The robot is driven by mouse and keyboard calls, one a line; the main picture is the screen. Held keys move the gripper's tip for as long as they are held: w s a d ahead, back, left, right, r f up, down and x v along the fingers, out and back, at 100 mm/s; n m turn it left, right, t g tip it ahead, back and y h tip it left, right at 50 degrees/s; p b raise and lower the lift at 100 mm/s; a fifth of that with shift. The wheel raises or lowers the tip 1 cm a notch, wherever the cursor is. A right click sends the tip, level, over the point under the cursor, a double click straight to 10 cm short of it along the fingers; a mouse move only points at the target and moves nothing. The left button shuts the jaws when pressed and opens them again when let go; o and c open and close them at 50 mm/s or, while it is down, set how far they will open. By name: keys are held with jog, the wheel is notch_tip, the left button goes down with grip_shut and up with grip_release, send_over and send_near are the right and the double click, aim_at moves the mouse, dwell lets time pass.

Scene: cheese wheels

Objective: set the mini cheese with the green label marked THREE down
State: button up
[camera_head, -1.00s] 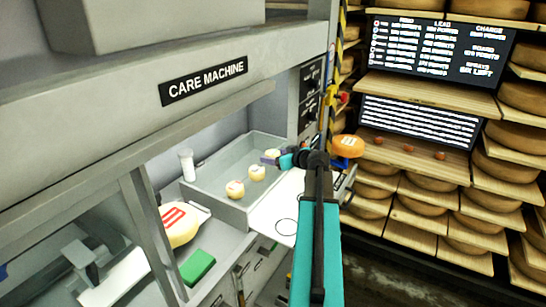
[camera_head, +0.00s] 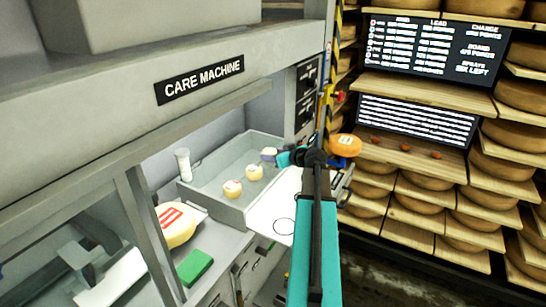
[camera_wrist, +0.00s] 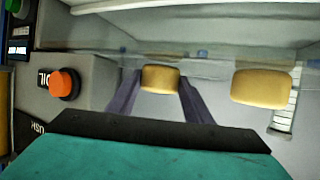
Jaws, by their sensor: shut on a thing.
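My gripper (camera_head: 271,157) reaches into the grey tray (camera_head: 215,203) under the care machine. It is shut on a small pale yellow cheese (camera_head: 268,152), which shows between the two dark fingers in the wrist view (camera_wrist: 160,79). The fingers hide part of this cheese in the head view. No green label or word can be made out on it. Two more mini cheeses stand in the tray, one in the middle (camera_head: 254,173) and one nearer the front (camera_head: 232,188). I cannot tell whether the held cheese touches the tray floor.
A white bottle (camera_head: 183,164) stands at the tray's left. A larger cheese with red stripes (camera_head: 178,224) and a green block (camera_head: 195,267) lie on the counter. A white sheet with a circle (camera_head: 283,215) lies right of the tray. An orange button (camera_wrist: 64,83) shows in the wrist view.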

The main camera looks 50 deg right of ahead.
aim_at(273, 149)
jog(key=shift+r+b, duration=0.85)
jog(key=shift+r, duration=0.5)
jog(key=shift+s+a+r, duration=0.15)
jog(key=shift+s+a, duration=0.05)
jog(key=shift+s, duration=0.1)
jog(key=s+a+b, duration=0.2)
jog(key=s+b, duration=0.2)
jog(key=s, duration=0.3)
jog(key=s+a+r+b, duration=0.1)
jog(key=s+a+b, duration=0.2)
jog(key=s, duration=0.4)
jog(key=shift+a+r+b, duration=0.25)
jog(key=shift+a+b, duration=0.1)
jog(key=shift+b, duration=0.2)
jog(key=shift+s, duration=0.15)
